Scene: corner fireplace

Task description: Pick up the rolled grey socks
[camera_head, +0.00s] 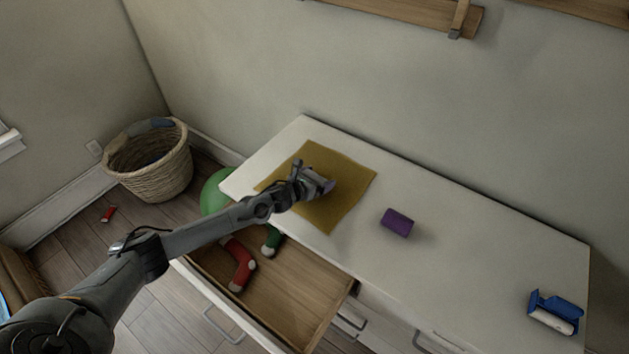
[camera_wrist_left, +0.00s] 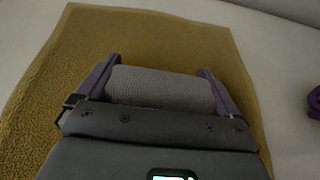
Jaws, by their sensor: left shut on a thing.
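The rolled grey socks (camera_wrist_left: 160,88) show in the left wrist view as a ribbed grey roll. My left gripper (camera_wrist_left: 158,86) is shut on them, with one finger at each end of the roll. In the head view my left gripper (camera_head: 322,184) is over the mustard-yellow cloth (camera_head: 345,205) on the white dresser top. The socks are mostly hidden there by the gripper. I cannot tell whether the socks touch the cloth. My right gripper is not in view.
A purple roll (camera_head: 397,223) lies right of the cloth, and a blue-and-white object (camera_head: 555,312) sits at the far right. Below my left arm an open drawer (camera_head: 290,290) holds a red stocking (camera_head: 240,265) and a green one (camera_head: 271,240). A wicker basket (camera_head: 165,178) and green ball (camera_head: 213,193) stand left.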

